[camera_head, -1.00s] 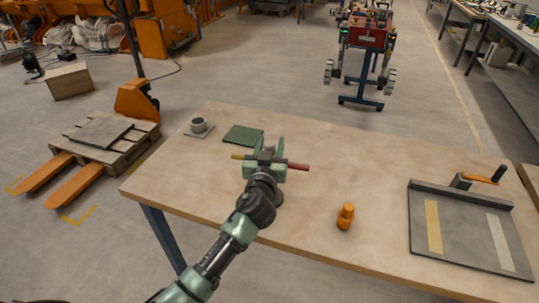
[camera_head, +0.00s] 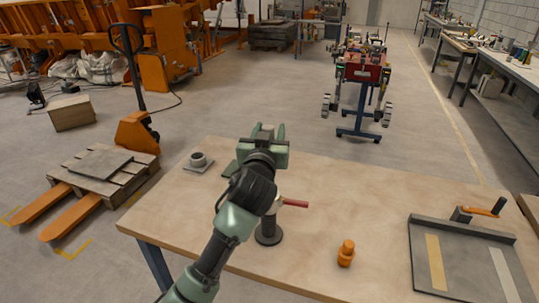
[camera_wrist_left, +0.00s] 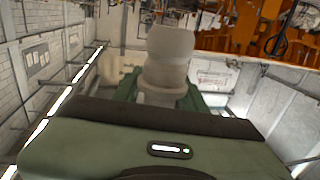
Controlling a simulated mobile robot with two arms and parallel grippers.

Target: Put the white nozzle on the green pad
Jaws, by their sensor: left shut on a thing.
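In the left wrist view a pale, whitish nozzle (camera_wrist_left: 168,68) stands between the green fingers of my left gripper, which is shut on it. In the head view the left gripper (camera_head: 267,133) is raised over the far part of the table, and the nozzle is largely hidden in it. The green pad (camera_head: 230,169) lies on the table near its far left edge, mostly covered by my arm and gripper. A dark round stand (camera_head: 268,236) with a red-tipped rod (camera_head: 295,203) is beside my forearm, partly hidden. My right gripper is not in view.
A grey cup on a small square plate (camera_head: 198,162) sits left of the pad. An orange bottle-like piece (camera_head: 346,252) stands right of the stand. The middle of the wooden table (camera_head: 370,195) is clear.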

